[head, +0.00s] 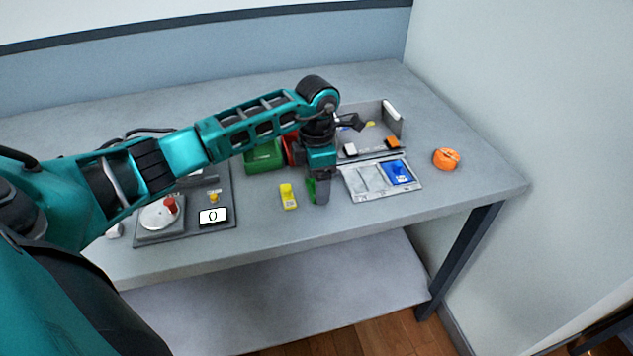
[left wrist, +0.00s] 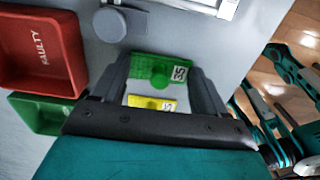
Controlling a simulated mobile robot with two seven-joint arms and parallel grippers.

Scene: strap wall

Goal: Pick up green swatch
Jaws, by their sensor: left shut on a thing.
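The green swatch (left wrist: 150,66) has a round knob and a white label reading 35. In the left wrist view it sits between the fingers of my left gripper (left wrist: 163,82), which is shut on it. In the head view my left gripper (head: 318,198) is low over the front half of the table, and a sliver of the green swatch (head: 311,190) shows beside its finger. Whether the swatch touches the table is hard to tell. A yellow swatch (head: 289,197) lies just left of the gripper; it also shows in the left wrist view (left wrist: 150,103). My right gripper is not in view.
A silver tray (head: 352,194) with a blue swatch (head: 397,172) lies right of the gripper. Behind are a grey organiser (head: 395,127), a green bin (head: 264,158) and a red FAULTY bin (left wrist: 40,50). An orange roll (head: 446,159) lies right; a dial device (head: 160,214) stands left.

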